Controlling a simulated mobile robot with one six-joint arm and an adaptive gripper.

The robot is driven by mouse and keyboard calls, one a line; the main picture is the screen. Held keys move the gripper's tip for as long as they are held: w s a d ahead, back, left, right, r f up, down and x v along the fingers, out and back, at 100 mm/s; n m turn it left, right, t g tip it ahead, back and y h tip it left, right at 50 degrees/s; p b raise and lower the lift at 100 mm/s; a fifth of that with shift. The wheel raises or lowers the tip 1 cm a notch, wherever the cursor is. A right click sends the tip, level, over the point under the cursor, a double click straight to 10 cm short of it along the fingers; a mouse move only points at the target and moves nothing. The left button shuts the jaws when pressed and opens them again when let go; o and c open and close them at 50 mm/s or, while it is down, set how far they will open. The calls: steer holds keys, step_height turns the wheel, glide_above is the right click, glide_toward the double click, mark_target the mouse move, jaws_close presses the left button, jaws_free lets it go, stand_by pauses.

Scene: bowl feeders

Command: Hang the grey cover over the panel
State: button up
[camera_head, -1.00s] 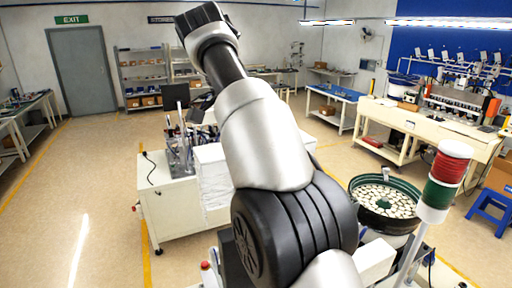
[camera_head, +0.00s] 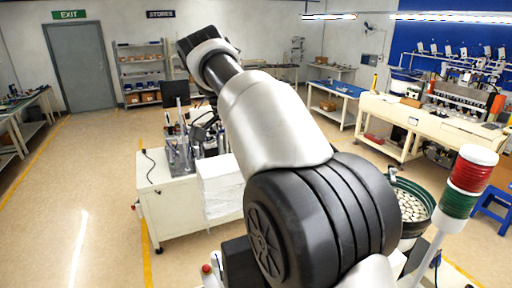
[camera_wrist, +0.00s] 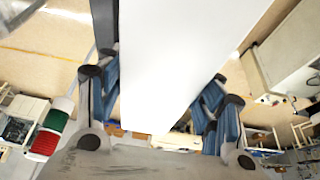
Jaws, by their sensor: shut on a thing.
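In the wrist view my gripper (camera_wrist: 160,105) has its blue-padded fingers on both sides of a pale, flat-faced piece, which I take to be the grey cover (camera_wrist: 185,50). The fingers are shut on it, and it runs up out of the frame. In the head view my arm rises across the middle, and neither the gripper nor the held cover can be made out at its far end. A white block-like thing (camera_head: 220,188) stands against the cart's right side, partly behind my arm. I cannot tell whether it is the panel.
A cream cart (camera_head: 175,208) with tools on top stands left of my arm. A bowl feeder (camera_head: 412,205) and a red-white-green signal light (camera_head: 463,190) are close on the right. A long workbench (camera_head: 430,125) stands behind them. The floor at the left (camera_head: 75,190) is clear.

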step_height(320, 180, down, 8)
steer(key=s+d+b, duration=0.1)
steer(key=s+b, duration=0.1)
steer(key=s, duration=0.1)
steer(key=s+d+b, duration=0.1)
steer(key=s+b, duration=0.1)
steer(key=s, duration=0.1)
steer(key=s+d+b, duration=0.1)
steer(key=s+b, duration=0.1)
steer(key=s, duration=0.1)
steer(key=shift+d+f, duration=0.35)
steer(key=shift+f, duration=0.05)
steer(key=shift+f+b, duration=1.2)
steer(key=shift+f, duration=0.4)
steer(key=shift+w, duration=0.1)
steer(key=o, duration=1.8)
